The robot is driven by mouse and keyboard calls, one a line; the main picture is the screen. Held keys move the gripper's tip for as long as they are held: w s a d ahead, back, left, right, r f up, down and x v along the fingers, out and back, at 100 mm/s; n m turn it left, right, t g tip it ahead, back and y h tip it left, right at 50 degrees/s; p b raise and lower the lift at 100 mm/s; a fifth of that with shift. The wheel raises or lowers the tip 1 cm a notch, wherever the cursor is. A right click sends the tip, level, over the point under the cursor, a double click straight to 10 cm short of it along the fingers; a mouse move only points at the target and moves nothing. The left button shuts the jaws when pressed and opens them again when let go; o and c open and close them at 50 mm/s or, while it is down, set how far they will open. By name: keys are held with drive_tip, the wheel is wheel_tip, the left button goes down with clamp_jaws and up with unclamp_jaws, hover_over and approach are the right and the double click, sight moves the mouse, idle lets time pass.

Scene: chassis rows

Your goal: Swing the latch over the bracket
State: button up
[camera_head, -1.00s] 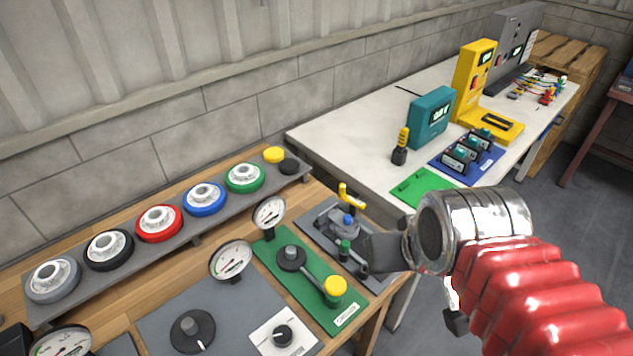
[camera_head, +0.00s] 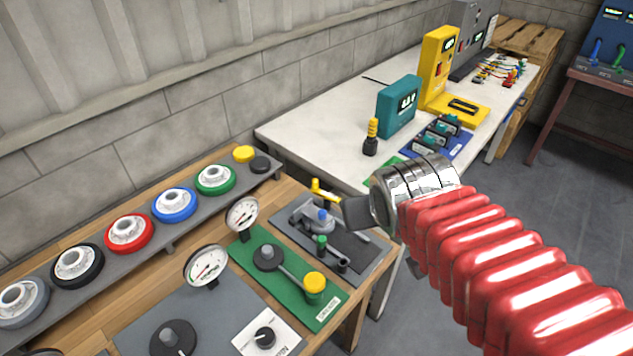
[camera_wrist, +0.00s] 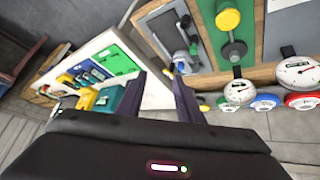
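A dark grey plate (camera_head: 362,258) at the right end of the wooden bench carries a grey clamp-like fitting (camera_head: 318,221) with a blue knob, a yellow handle (camera_head: 325,191) and a green-topped post (camera_head: 321,242). Which of these parts are the latch and the bracket is hard to tell. The fitting also shows in the wrist view (camera_wrist: 182,62), near the right fingertip. My gripper (camera_head: 357,214) is at the plate's right side in the head view and hides part of it. In the wrist view my gripper (camera_wrist: 160,82) has its two fingers apart, with nothing visibly held between them.
A green panel (camera_head: 297,270) with a yellow-capped lever (camera_head: 313,284) lies left of the plate. Gauges stand behind it, including one dial (camera_head: 242,214). A white table (camera_head: 315,130) with instruments stands beyond. Grey floor is open at the right.

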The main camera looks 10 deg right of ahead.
drive_tip(key=w+d+f+t+h, duration=0.15)
drive_tip(key=w+d, duration=0.25)
drive_tip(key=w, duration=0.4)
drive_tip(key=n+t+y, duration=0.4)
drive_tip(key=n+y, duration=0.1)
drive_tip(key=y, duration=0.4)
approach(317, 183)
drive_tip(key=s+r, duration=0.1)
drive_tip(key=s, duration=0.1)
drive_tip(key=shift+s+d+r, duration=0.15)
drive_tip(key=shift+d, duration=0.15)
drive_tip(key=shift+h, duration=0.25)
drive_tip(key=x, duration=1.3)
drive_tip(key=shift+w+a+f, duration=0.1)
drive_tip(key=shift+w+f, duration=0.1)
drive_tip(key=shift+w, duration=0.15)
